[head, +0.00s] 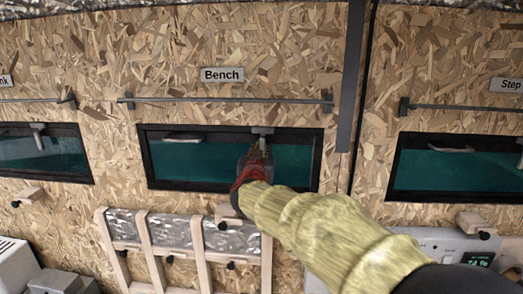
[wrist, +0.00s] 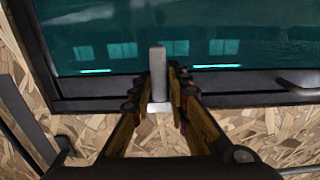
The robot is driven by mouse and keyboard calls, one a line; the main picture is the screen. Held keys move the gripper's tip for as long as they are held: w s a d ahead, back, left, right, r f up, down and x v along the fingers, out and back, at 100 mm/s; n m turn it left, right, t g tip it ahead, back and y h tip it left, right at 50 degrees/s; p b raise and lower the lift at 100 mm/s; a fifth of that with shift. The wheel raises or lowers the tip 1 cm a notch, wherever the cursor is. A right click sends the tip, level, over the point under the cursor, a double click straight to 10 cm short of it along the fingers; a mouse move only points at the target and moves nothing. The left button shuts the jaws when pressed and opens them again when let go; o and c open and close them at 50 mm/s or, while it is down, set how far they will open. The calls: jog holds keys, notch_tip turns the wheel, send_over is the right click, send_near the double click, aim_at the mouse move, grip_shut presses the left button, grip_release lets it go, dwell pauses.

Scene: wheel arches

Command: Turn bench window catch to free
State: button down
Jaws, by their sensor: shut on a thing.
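The bench window (head: 205,165) is a dark-framed teal pane under the "Bench" sign (head: 222,75). Its catch (head: 263,131) is a small grey lever on the top frame, right of the middle. In the wrist view the catch (wrist: 158,75) extends from the frame over the pane, roughly square to the frame. My gripper (head: 257,152) is at the catch in front of the window and hides its lower part in the head view. In the wrist view my gripper (wrist: 160,92) has its fingers on either side of the lever, shut on it.
A pale handle (head: 182,139) sits at the window's upper left. A rail (head: 230,100) runs above the window. Similar windows stand at left (head: 40,152) and right (head: 455,165). A wooden rack (head: 185,240) and a small wooden block (head: 228,217) are below.

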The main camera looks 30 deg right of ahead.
dwell(0.4)
jog(key=m, duration=0.1)
jog(key=m+b, duration=0.1)
jog(key=m, duration=0.1)
jog(key=m+b, duration=0.1)
jog(key=shift+w+a, duration=0.15)
jog(key=shift+a, duration=0.15)
jog(key=shift+w+a+r+m+b, duration=0.15)
jog(key=shift+m+b, duration=1)
jog(key=shift+m, duration=1.2)
jog(key=shift+w+a+r+m+b, duration=0.1)
jog(key=shift+r+m+b, duration=0.2)
jog(key=shift+m+b, duration=1.4)
jog(key=shift+w+a+r+m+b, duration=0.15)
jog(key=shift+m+b, duration=0.4)
jog(key=shift+m, duration=2.4)
jog(key=shift+s+r, duration=0.1)
jog(key=c, duration=1.8)
grip_release()
jog(key=shift+o, duration=0.2)
jog(key=shift+r, duration=0.1)
